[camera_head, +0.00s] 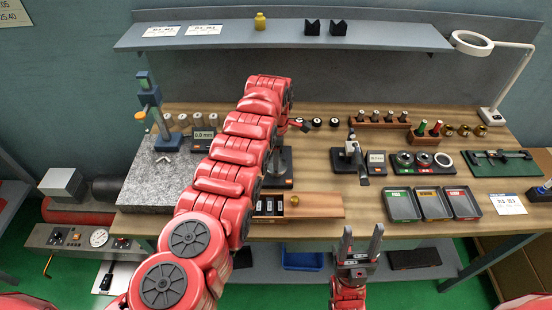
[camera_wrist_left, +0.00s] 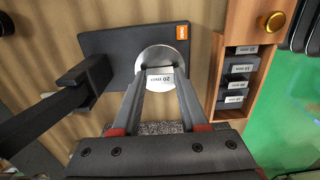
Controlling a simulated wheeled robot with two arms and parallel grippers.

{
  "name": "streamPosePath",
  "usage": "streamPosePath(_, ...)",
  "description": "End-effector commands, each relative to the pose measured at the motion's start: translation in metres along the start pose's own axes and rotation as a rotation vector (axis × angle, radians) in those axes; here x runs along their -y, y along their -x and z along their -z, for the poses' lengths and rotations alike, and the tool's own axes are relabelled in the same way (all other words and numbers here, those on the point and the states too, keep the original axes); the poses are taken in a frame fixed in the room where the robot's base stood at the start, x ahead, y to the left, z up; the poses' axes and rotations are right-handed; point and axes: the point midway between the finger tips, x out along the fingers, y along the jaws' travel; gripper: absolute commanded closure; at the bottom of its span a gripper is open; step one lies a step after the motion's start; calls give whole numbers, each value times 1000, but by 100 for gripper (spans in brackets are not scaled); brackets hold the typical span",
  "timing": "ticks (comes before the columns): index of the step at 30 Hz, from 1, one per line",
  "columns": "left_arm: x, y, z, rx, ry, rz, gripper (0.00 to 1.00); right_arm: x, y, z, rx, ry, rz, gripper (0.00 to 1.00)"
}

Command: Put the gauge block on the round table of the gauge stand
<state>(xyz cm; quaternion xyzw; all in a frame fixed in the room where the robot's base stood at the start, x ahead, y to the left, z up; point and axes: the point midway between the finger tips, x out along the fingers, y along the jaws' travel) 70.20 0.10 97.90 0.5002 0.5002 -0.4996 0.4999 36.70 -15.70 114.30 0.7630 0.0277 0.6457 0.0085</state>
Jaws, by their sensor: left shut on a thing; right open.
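In the left wrist view my left gripper (camera_wrist_left: 162,88) is shut on a gauge block (camera_wrist_left: 166,79) with a white "20 mm" label. The block appears in front of the pale round table (camera_wrist_left: 160,58) of the gauge stand (camera_wrist_left: 108,45); I cannot tell whether it touches. The stand has a dark base with an orange label, and a dark arm at the left. In the head view the stand's base (camera_head: 278,182) is partly behind my left arm, which hides the left gripper's tips and the block. My right gripper (camera_head: 359,246) is open and empty at the bench's front edge.
A second dark stand (camera_head: 345,160) is to the right, then three grey trays (camera_head: 402,205). A granite plate (camera_head: 155,178) lies left.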

Motion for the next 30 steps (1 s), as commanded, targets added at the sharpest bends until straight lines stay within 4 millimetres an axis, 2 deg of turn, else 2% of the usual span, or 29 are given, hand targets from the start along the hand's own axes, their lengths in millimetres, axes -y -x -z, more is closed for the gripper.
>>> streamPosePath(3, 0, -5, 0, 0, 0, 0, 100, 0, 5, -1, 0, 0, 0, 43)
streamPosePath(4, 0, -4, 0, 0, 0, 0, 55, 0, 4, -1, 0, 0, 0, 43)
streamPosePath(9, 0, -3, 0, 0, 0, 0, 27, 0, 3, -1, 0, 0, 0, 43)
streamPosePath(17, 0, -3, 0, 0, 0, 0, 27, 0, 3, 0, 0, 0, 0, 43)
streamPosePath(23, 0, 5, -2, 1, -2, -2, 27, 0, 0, 0, 0, 0, 0, 43)
streamPosePath(28, 0, 31, -2, 1, -3, -3, 27, 0, 0, 0, 0, 0, 0, 43)
streamPosePath(30, -1, 44, -1, 3, 0, -5, 27, 0, 9, -2, 0, 0, 0, 43)
